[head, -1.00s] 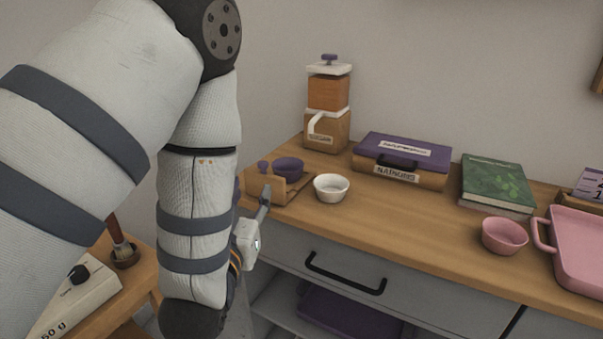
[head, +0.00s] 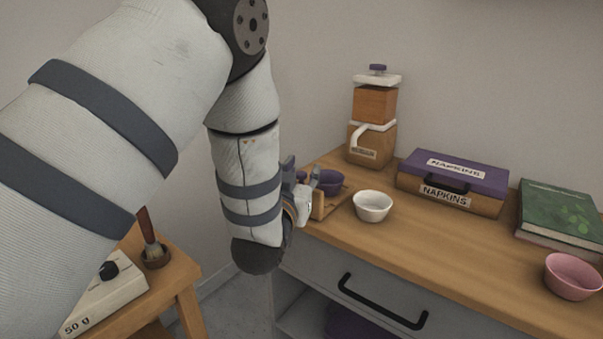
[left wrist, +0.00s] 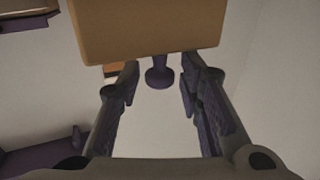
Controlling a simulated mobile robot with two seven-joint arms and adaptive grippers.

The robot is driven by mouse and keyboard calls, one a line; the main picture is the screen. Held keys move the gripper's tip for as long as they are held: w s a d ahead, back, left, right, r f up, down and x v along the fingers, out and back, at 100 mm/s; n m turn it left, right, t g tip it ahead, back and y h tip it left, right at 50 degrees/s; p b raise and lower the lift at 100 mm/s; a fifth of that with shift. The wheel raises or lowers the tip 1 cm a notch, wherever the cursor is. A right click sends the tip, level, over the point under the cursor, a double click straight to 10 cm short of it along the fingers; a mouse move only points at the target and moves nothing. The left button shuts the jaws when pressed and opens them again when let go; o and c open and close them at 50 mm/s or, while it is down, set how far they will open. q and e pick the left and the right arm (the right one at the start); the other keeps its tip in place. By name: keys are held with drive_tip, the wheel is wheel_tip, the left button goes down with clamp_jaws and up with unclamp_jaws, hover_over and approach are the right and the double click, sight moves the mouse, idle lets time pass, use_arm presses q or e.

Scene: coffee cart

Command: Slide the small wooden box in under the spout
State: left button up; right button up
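A small wooden box (head: 317,206) stands at the left end of the counter, partly hidden by my left gripper. In the left wrist view a plain wooden face, which looks like the box (left wrist: 145,30), fills the upper middle. A purple knob (left wrist: 160,77) shows below its edge, between my fingers in the picture. My left gripper (left wrist: 160,72) has its fingers apart; whether they touch the box I cannot tell. The wooden dispenser (head: 372,125) with a white spout (head: 367,132) stands farther back. My right gripper is out of view.
A white bowl (head: 373,206) stands right of the box, close by. A napkin box (head: 455,182), a green book (head: 560,212) and a pink cup (head: 572,276) are farther right. A side table (head: 180,262) with a brush (head: 150,235) is at lower left.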

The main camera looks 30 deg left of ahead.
use_arm(q)
clamp_jaws()
drive_tip(key=w, duration=0.3)
drive_tip(key=w+b, duration=0.1)
drive_tip(key=w, duration=0.3)
drive_tip(key=w+d, duration=0.1)
drive_tip(key=w, duration=0.3)
drive_tip(key=shift+w+f+b, duration=0.1)
drive_tip(key=shift+f+b, duration=0.25)
drive_tip(key=shift+b, duration=0.05)
drive_tip(key=shift+w+r, duration=0.1)
drive_tip(key=shift+w, duration=0.25)
drive_tip(key=shift+r, duration=0.25)
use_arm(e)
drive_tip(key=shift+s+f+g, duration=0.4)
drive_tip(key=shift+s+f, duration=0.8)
use_arm(q)
drive_tip(key=shift+o, duration=1)
unclamp_jaws()
drive_tip(key=shift+w, duration=0.1)
drive_tip(key=shift+o, duration=0.6)
drive_tip(key=shift+w+f, duration=0.1)
drive_tip(key=shift+w, duration=0.1)
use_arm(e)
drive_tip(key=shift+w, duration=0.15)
